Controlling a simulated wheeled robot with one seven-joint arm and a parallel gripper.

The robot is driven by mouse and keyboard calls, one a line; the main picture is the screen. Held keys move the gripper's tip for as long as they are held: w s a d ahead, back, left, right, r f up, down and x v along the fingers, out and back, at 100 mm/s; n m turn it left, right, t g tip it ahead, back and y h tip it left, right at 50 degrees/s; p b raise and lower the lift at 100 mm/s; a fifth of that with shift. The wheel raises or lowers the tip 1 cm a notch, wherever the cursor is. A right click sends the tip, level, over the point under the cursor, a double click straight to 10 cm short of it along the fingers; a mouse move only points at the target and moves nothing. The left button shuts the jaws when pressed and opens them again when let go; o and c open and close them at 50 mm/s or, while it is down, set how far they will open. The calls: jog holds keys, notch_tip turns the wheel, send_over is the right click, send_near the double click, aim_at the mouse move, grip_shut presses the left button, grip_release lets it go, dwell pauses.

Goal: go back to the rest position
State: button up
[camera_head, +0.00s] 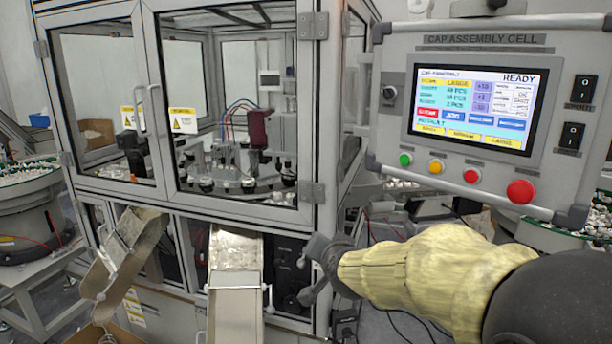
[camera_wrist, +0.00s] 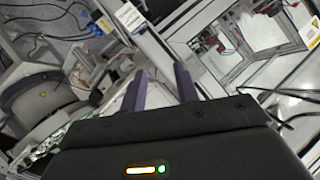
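My gripper (camera_head: 311,271) is at the end of my arm, which has a pale yellow cover, in the lower right of the head view. It is in the air in front of the cabinet's lower right part, below and left of the control panel (camera_head: 381,92). In the wrist view my gripper (camera_wrist: 160,84) shows two dark fingers standing apart, with nothing seen between them. The gripper looks open and empty.
The glass-doored cabinet (camera_head: 308,105) fills the middle. Two metal chutes, one on the left (camera_head: 124,248) and one in the middle (camera_head: 235,275), slope out below it. A bowl feeder (camera_head: 27,205) stands at far left. The panel's red button (camera_head: 520,192) is above my arm.

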jog(key=s+d+f+n+g, duration=0.1)
jog(key=s+d+f+g, duration=0.2)
jog(key=s+f, duration=0.3)
jog(key=s+d+f+n+g+h, duration=0.1)
jog(key=s+d+f+g, duration=0.3)
jog(key=s, duration=0.5)
jog(key=s+d+f+n+g, duration=0.3)
jog(key=s+d+f, duration=0.1)
jog(key=s+f, duration=0.3)
notch_tip(320, 180, down, 2)
jog(key=shift+s+f+h, duration=0.1)
jog(key=shift+s+h, duration=0.15)
jog(key=shift+h, duration=0.15)
